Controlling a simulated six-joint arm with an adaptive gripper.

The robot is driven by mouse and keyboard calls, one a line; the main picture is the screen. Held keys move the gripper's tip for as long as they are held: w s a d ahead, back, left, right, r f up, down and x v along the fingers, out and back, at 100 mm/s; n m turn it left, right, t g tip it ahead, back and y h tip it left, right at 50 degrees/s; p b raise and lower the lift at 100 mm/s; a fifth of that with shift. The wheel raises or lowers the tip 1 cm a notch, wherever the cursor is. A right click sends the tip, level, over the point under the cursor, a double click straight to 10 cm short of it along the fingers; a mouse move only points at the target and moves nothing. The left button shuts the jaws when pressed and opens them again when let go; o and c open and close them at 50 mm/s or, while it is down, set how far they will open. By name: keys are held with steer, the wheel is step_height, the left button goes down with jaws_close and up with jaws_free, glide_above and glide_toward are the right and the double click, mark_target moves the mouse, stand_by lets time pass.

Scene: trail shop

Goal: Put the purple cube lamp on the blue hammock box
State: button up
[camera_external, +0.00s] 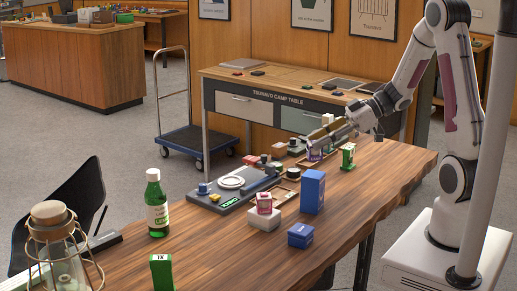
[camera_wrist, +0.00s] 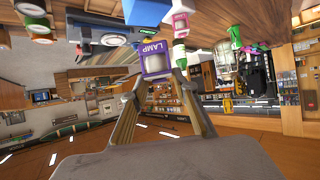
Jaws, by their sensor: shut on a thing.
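The purple cube lamp (camera_wrist: 153,65), marked LAMP with a pale window, is between the two fingers of my gripper (camera_wrist: 158,82) in the wrist view. In the external view the purple lamp (camera_external: 314,155) shows small under the tip of my gripper (camera_external: 318,146), at the far part of the wooden table. I cannot tell whether it touches the table. Two blue boxes stand nearer: a tall upright one (camera_external: 312,192) and a small low one (camera_external: 300,235). Their labels are too small to read, so I cannot tell which is the hammock box.
A green box (camera_external: 348,156) stands right of the lamp. A grey stove-like panel (camera_external: 237,186) with small items lies left. A green bottle (camera_external: 156,205) and lantern (camera_external: 58,245) stand further left.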

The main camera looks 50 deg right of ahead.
mark_target(319, 153)
steer(key=shift+f, duration=0.4)
steer(key=shift+f, duration=1.9)
steer(key=shift+f, duration=0.1)
steer(key=o, duration=1.1)
steer(key=shift+v, duration=6.1)
